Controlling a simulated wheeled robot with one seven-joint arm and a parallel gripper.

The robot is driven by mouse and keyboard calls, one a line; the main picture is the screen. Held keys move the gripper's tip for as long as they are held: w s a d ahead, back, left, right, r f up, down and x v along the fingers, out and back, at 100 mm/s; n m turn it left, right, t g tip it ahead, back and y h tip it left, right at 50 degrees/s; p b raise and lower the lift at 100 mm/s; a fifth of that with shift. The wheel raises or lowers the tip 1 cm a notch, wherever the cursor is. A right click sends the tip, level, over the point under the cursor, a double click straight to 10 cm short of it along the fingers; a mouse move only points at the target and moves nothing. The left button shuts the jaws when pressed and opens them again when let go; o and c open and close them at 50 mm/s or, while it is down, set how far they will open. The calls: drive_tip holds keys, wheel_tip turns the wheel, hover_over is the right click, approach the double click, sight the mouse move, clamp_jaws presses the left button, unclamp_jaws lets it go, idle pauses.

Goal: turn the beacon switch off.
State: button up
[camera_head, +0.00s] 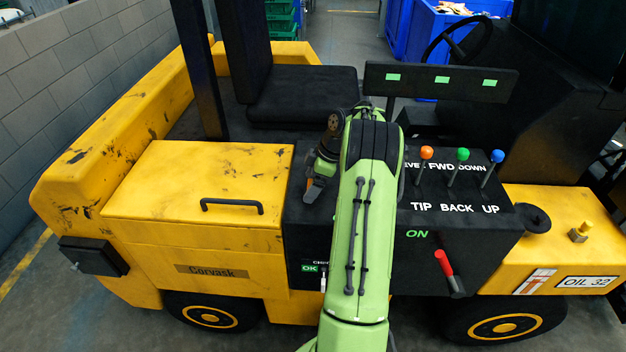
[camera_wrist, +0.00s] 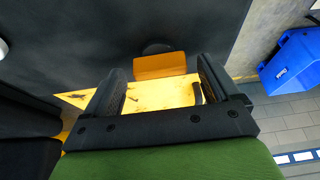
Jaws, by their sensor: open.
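No control in view carries a readable beacon label. An orange block (camera_wrist: 160,66) with a dark round part behind it shows just past the fingertips in the wrist view; it may be the beacon switch, but I cannot tell. My gripper (camera_wrist: 161,76) is open, its two dark fingers on either side of the view of this block, with nothing seen held. In the head view my gripper (camera_head: 318,186) is over the left part of the black console (camera_head: 455,240), partly hidden by my green arm. Whether it touches the block is unclear.
Levers with orange (camera_head: 426,153), green (camera_head: 463,154) and blue (camera_head: 497,156) knobs stand on the console right of my arm. A red handle (camera_head: 444,263) sits below "ON" on its front. A yellow cover with a black handle (camera_head: 232,205) lies left. A dark label bar (camera_head: 440,82) stands behind.

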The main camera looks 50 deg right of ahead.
drive_tip(key=p+v, duration=0.4)
drive_tip(key=v, duration=1.1)
drive_tip(key=shift+s+r+p, duration=0.2)
drive_tip(key=shift+r+p, duration=0.15)
drive_tip(key=shift+p, duration=0.05)
drive_tip(key=shift+d, duration=0.1)
